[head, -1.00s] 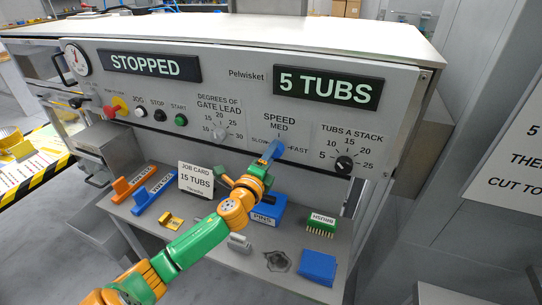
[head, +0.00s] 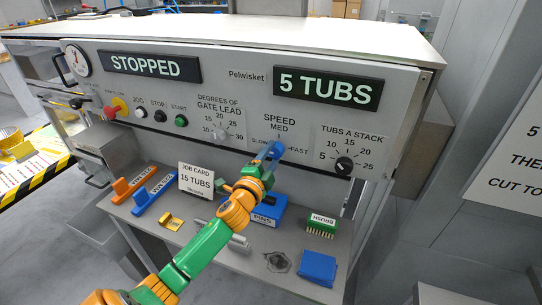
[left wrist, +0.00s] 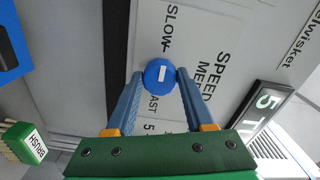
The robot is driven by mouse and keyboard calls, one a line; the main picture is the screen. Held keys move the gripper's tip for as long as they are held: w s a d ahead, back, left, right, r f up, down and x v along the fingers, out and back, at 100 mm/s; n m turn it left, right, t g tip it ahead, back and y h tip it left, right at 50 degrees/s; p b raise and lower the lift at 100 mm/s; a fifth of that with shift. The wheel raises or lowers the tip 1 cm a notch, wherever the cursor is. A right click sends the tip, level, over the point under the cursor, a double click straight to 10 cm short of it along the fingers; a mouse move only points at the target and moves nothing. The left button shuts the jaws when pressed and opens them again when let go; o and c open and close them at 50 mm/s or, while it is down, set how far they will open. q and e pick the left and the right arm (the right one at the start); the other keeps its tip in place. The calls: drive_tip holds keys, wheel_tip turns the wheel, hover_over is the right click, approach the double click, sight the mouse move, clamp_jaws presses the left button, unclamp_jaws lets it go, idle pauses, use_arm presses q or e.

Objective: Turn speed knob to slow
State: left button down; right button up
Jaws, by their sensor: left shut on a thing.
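The speed knob (left wrist: 159,75) is round and blue with a short white mark on its face. In the left wrist view the mark lies roughly along the line between SLOW and FAST; I cannot tell which end is the pointer. My left gripper (left wrist: 160,78) has its two blue fingers shut on the knob, one on each side. In the head view the left gripper (head: 274,150) is at the SPEED dial and its fingers mostly hide the knob. The panel (head: 232,95) shows SLOW left, MED above and FAST right of the dial. My right gripper is not in view.
The gate lead knob (head: 218,135) is left of the dial and the tubs-a-stack knob (head: 344,165) is right. Displays read STOPPED (head: 150,66) and 5 TUBS (head: 327,90). Below, the shelf holds a job card (head: 196,181), a blue pins box (head: 267,214) and a green brush (head: 321,225).

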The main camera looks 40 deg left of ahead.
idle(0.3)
use_arm(q)
drive_tip(key=shift+c, duration=1.4)
unclamp_jaws()
drive_tip(key=b+v, duration=0.1)
drive_tip(key=v, duration=0.6)
drive_tip(key=shift+f, duration=0.1)
